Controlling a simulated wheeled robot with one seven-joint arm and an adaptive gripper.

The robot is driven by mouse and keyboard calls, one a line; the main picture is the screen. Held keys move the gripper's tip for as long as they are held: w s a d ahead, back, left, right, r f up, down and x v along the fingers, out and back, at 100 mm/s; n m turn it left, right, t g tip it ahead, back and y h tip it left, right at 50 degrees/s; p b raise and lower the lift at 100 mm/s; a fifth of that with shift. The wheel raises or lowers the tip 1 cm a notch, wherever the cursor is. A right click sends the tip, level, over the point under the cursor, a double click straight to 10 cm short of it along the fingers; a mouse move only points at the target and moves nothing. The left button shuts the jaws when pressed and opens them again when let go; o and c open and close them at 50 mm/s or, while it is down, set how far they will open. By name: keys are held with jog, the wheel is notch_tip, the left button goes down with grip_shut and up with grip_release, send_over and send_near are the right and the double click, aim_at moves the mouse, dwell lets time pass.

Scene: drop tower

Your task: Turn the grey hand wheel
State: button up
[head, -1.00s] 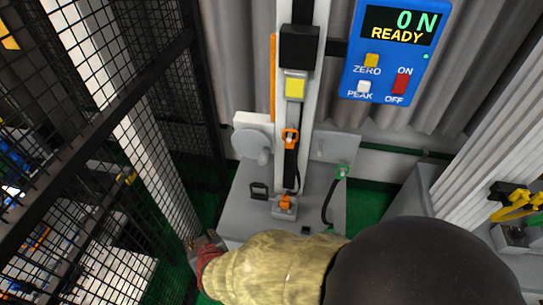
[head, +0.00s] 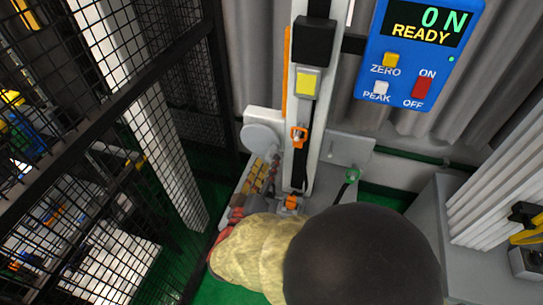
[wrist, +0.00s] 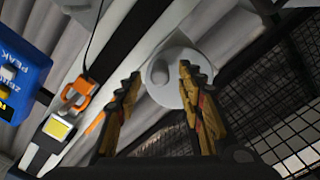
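The grey hand wheel (head: 259,136) is a round disc on a pale block at the left of the tower's column. A round knob shows on the wheel (wrist: 185,98) in the wrist view. My gripper (wrist: 159,74) is open, with its two yellow-and-dark fingers on either side of the knob in that view. I cannot tell whether they touch the knob. In the head view my gripper (head: 270,168) is just below the wheel, and its fingers partly cover the knob and base plate.
The upright column (head: 302,120) with an orange clip (head: 298,136) stands right of the wheel. A blue display panel (head: 418,50) reads 0 N and READY. A black mesh fence (head: 185,110) runs along the left. A green-ended hose (head: 352,175) is at right.

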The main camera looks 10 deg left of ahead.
aim_at(258, 145)
jog(key=shift+w+d+b, duration=0.2)
jog(key=shift+w+b, duration=0.4)
jog(key=shift+w, duration=1.65)
jog(key=c, duration=0.3)
grip_shut()
